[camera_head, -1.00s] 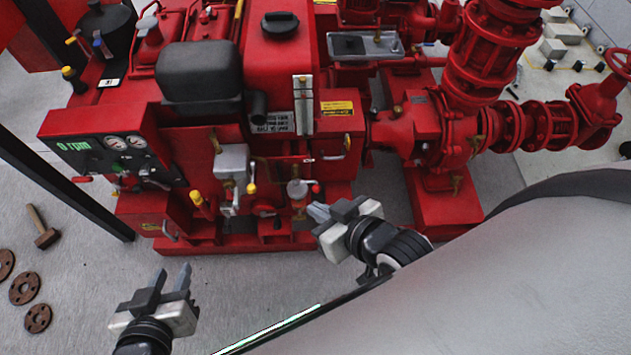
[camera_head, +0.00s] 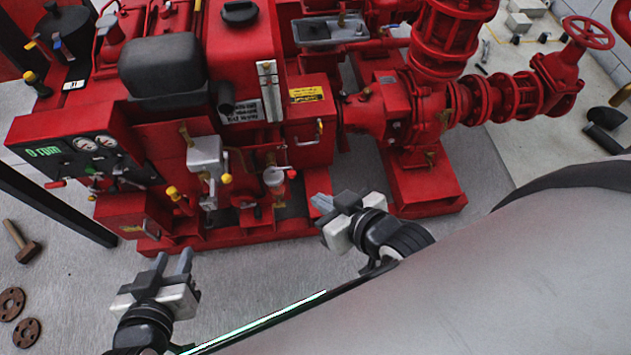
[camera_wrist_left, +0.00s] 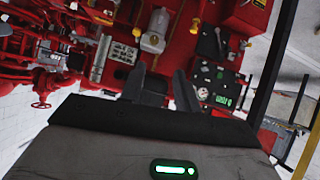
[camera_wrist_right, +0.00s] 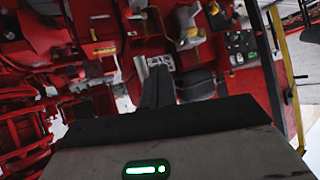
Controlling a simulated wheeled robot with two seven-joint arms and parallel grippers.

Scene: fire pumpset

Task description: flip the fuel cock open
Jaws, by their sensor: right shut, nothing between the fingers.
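The fuel cock looks to be the small fitting with a red knob (camera_head: 291,173) beside a pale filter bowl (camera_head: 274,178), low on the front of the red pumpset (camera_head: 150,215); its lever position is too small to tell. My right gripper (camera_head: 321,203) is shut and empty, in front of the pumpset, right of and below that fitting and apart from it. Its closed fingers (camera_wrist_right: 156,76) show in the right wrist view. My left gripper (camera_head: 173,262) is open and empty over the floor, below and left of the fitting. Its spread fingers show in the left wrist view (camera_wrist_left: 162,82).
A grey box (camera_head: 205,153) and yellow-tipped levers (camera_head: 172,193) stick out left of the bowl. A gauge panel (camera_head: 85,155) is further left. A mallet (camera_head: 22,242) and rusty flanges (camera_head: 12,303) lie on the floor. The floor before the pumpset is clear.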

